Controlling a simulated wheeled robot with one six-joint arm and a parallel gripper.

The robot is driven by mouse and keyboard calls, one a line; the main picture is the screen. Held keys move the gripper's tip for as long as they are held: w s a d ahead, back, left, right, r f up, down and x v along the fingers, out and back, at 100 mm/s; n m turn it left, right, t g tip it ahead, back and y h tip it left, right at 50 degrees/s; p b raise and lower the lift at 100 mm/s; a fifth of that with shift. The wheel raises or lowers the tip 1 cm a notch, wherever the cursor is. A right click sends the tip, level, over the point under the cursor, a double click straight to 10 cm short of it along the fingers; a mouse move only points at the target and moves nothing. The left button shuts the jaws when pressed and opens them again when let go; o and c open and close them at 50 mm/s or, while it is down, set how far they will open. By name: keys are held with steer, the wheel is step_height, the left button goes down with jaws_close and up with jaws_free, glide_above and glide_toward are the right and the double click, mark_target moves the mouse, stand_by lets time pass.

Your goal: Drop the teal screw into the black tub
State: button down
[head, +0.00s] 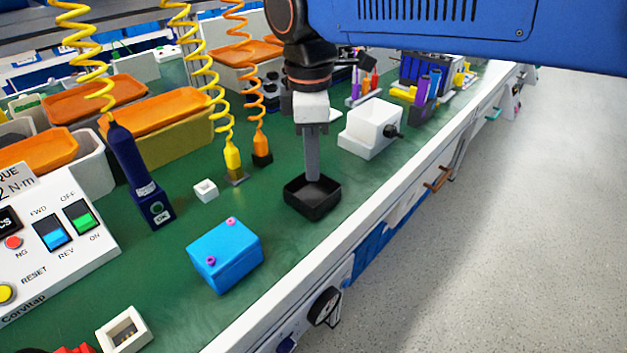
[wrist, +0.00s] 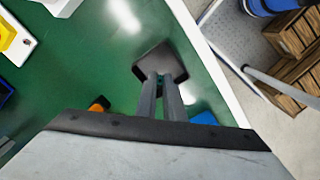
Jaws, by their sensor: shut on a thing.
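The black tub (head: 301,205) is a small, square, open-topped container on the green bench top, close to the bench's front edge. It also shows in the wrist view (wrist: 152,62), just beyond the fingertips. My gripper (head: 313,178) points down over the tub, with its fingertips at about the level of the tub's opening. In the wrist view, my gripper (wrist: 160,80) has its two fingers close together with a small teal bit, the teal screw (wrist: 160,78), between the tips. Most of the screw is hidden by the fingers, and the head view does not show it.
A blue block with pink pegs (head: 225,262) stands in front of the tub. Hanging screwdrivers (head: 232,155) are behind left.

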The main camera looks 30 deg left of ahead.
steer(key=shift+f, duration=2.35)
steer(key=shift+f, duration=0.1)
steer(key=c, duration=1.9)
jaws_free()
steer(key=shift+o, duration=0.2)
step_height(320, 180, up, 12)
steer(key=shift+s+a+r, duration=0.1)
steer(key=shift+s+r, duration=0.05)
